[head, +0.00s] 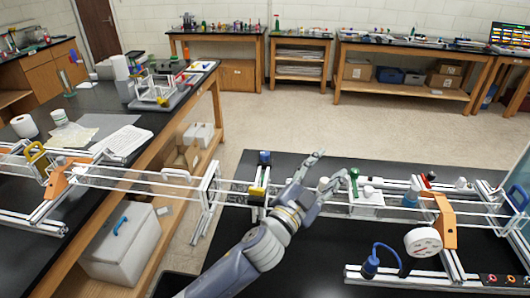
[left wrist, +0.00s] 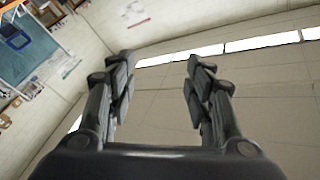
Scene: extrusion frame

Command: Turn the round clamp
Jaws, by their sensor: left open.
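A white round disc (head: 423,241) with red marks on its face stands at the right front of the frame, by an orange bracket (head: 445,221); it looks like the round clamp, but I cannot be sure. My left gripper (head: 329,167) is open and empty above the middle of the extrusion frame (head: 230,187), to the left of the disc and apart from it. In the left wrist view the two fingers (left wrist: 158,65) are spread with nothing between them, and the clamp is not seen. My right gripper is not in view.
A green-handled part (head: 354,180) and a white knob stand on the rails just right of my left gripper. A blue knob with a cable (head: 370,268) is in front of the disc. A dark bench (head: 135,110) is at left; the floor behind is clear.

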